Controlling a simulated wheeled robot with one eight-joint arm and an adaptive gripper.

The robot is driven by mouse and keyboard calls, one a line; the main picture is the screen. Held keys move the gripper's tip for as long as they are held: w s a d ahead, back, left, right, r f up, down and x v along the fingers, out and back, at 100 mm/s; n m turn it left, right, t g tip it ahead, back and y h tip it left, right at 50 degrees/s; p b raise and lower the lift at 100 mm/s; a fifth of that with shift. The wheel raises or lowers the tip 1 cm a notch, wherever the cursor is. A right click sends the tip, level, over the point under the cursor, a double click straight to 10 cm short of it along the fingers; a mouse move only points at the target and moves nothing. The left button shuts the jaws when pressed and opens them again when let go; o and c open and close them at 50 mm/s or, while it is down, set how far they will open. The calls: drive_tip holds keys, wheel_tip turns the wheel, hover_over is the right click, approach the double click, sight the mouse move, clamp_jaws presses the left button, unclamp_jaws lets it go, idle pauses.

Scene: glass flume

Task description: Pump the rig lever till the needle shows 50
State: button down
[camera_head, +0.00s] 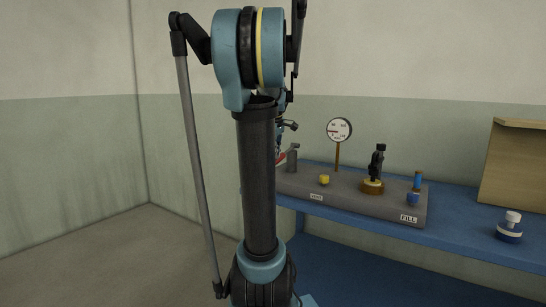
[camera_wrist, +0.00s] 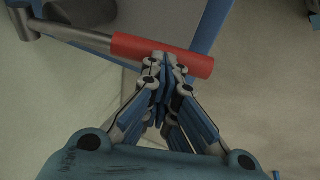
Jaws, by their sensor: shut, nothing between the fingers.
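The rig lever has a red grip on a grey metal rod (camera_wrist: 85,38); the red grip (camera_wrist: 140,45) crosses the upper wrist view. In the head view the red grip (camera_head: 281,159) shows partly behind my arm, by a grey post (camera_head: 292,160). My gripper (camera_wrist: 164,62) is shut with nothing between its fingers. Its tips overlap the lower edge of the red grip in the wrist view; I cannot tell if they touch it. In the head view my arm mostly hides the gripper. The round white gauge (camera_head: 339,130) stands on a brass stem; its needle is too small to read.
The grey rig base (camera_head: 345,203) lies on a blue bench (camera_head: 455,238). It carries a yellow knob (camera_head: 324,180), a black-topped brass valve (camera_head: 373,186) and a blue fitting (camera_head: 413,198) near the FILL label. A white-capped bottle (camera_head: 510,228) and a wooden box (camera_head: 515,165) stand at right.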

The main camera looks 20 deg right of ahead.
drive_tip(key=v, duration=1.3)
drive_tip(key=shift+d+r, duration=0.15)
drive_tip(key=shift+d, duration=0.1)
drive_tip(key=shift+w, duration=0.15)
idle(0.5)
drive_tip(key=s+a+f+m, duration=0.2)
drive_tip(key=s+a+f, duration=0.4)
drive_tip(key=s+f, duration=0.3)
drive_tip(key=s+a+f+m+g+y, duration=0.1)
drive_tip(key=s+a+f, duration=0.6)
drive_tip(key=f, duration=0.8)
drive_tip(key=s+a+f+m, duration=0.4)
drive_tip(key=s+a+f, duration=0.3)
drive_tip(key=s+f, duration=0.3)
drive_tip(key=shift+s+f+g, duration=0.3)
drive_tip(key=shift+s+f, duration=0.05)
drive_tip(key=shift+f, duration=0.55)
